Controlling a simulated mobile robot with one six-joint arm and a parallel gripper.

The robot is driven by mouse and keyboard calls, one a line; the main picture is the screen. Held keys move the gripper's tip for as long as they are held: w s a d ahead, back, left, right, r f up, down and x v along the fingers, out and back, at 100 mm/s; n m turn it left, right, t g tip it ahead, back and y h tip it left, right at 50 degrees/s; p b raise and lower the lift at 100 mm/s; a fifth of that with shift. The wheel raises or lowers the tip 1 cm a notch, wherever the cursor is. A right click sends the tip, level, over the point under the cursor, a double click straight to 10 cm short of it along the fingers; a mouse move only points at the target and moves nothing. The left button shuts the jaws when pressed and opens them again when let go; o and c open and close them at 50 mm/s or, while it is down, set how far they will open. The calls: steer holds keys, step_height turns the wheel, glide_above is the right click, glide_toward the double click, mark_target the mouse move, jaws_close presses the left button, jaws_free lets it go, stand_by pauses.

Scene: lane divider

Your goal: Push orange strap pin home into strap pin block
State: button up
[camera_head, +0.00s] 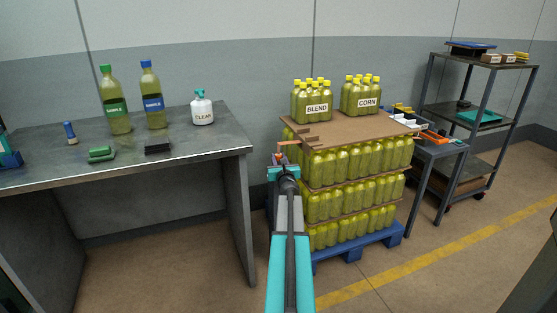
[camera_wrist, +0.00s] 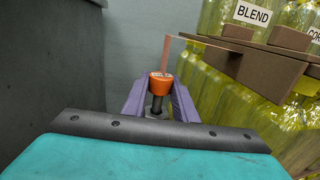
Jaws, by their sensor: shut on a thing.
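The orange strap pin (camera_wrist: 160,86) is between the purple fingers of my gripper (camera_wrist: 160,96) in the wrist view. The fingers are shut on it, and a dark round shaft shows just below its orange head. A thin salmon strap (camera_wrist: 167,52) rises behind the pin and bends right toward the brown board. In the head view my gripper (camera_head: 283,169) is at the left front corner of the bottle stack.
A brown board (camera_head: 350,133) tops the yellow-green bottle layers on a blue pallet (camera_head: 357,249). BLEND bottles (camera_head: 312,102) and CORN bottles (camera_head: 360,97) stand on it. A grey bench (camera_head: 205,150) stands at left, with a floor gap between. A small side table (camera_head: 440,148) is at right.

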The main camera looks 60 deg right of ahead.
steer(key=shift+f+b, duration=0.95)
steer(key=shift+b, duration=0.05)
steer(key=o, duration=1.1)
steer(key=shift+s+a, duration=0.1)
steer(key=shift+v, duration=6.8)
